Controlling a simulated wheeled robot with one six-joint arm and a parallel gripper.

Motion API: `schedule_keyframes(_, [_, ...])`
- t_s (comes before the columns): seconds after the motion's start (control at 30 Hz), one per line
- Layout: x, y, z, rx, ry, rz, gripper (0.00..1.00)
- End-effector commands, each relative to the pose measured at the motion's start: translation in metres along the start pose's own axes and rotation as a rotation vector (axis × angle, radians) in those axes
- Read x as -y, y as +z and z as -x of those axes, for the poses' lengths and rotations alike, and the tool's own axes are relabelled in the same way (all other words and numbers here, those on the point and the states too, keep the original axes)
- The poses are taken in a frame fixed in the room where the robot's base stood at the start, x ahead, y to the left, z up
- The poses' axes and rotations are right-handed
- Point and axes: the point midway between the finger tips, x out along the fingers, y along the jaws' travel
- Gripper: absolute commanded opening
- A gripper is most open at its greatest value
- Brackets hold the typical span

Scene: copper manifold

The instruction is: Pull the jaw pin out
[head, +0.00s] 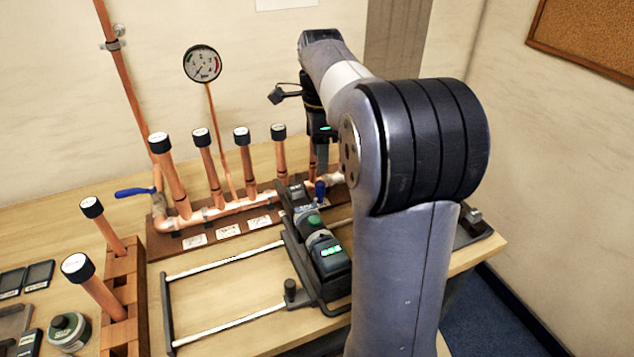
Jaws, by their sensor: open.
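A press tool (317,237) with a green button and a lit green display lies on a dark sliding carriage. Its head end points at the copper manifold (232,207). A small blue upright piece (320,191) stands at the head end and looks like the jaw pin's grip; the rest of the pin is hidden. My gripper (322,172) points down just above this blue piece. It is open, but its fingers are small and partly behind my arm, so I cannot tell whether they are around the piece or above it.
Several black-capped copper pipes rise from the manifold, with a pressure gauge (202,63) behind. White rails (225,259) run left of the carriage. A wooden rack (122,285) with capped pipes stands at left. My arm hides the table's right part.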

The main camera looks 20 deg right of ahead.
Motion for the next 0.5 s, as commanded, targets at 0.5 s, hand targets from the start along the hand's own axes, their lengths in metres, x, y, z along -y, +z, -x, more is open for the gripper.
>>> schedule_keyframes(0.5, [-0.001, 0.000, -0.086, 0.000, 0.003, 0.003, 0.43])
